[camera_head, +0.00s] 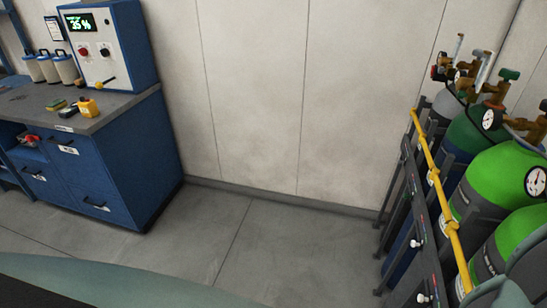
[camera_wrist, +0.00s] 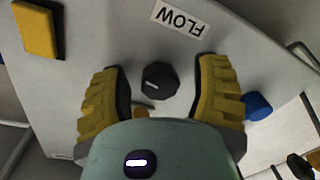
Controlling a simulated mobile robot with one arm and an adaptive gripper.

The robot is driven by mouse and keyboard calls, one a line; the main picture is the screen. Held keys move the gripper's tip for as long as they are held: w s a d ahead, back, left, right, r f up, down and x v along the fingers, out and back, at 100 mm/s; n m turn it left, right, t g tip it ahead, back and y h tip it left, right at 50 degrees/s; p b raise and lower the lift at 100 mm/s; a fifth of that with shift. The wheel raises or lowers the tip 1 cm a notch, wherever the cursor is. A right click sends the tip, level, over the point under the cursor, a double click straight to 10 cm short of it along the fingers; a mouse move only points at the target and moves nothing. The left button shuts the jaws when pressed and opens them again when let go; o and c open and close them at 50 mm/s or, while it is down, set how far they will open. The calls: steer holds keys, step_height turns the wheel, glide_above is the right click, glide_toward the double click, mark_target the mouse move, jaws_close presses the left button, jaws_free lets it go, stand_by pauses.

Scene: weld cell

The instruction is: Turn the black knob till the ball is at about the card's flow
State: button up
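The black knob (camera_wrist: 160,80) with a pale pointer line sits on a grey panel in the wrist view, near an upside-down FLOW label (camera_wrist: 180,18). My gripper (camera_wrist: 159,68) is open, with one yellow ribbed finger on each side of the knob and a visible gap on both sides. In the head view, clear upright tubes (camera_head: 484,68) stand on the brass fittings above the gas cylinders. No ball can be made out in them. A small card (camera_head: 54,28) hangs on the wall at the upper left, too small to read.
In the wrist view, a yellow block (camera_wrist: 38,28) and a blue knob (camera_wrist: 257,106) lie either side of the fingers. In the head view, a blue cabinet (camera_head: 150,165) bears a control box (camera_head: 105,68) reading 35 %. Cylinders (camera_head: 500,180) stand behind a yellow rail (camera_head: 432,165). The middle floor is clear.

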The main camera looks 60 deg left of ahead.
steer(key=v, duration=1.2)
stand_by(0.3)
stand_by(0.4)
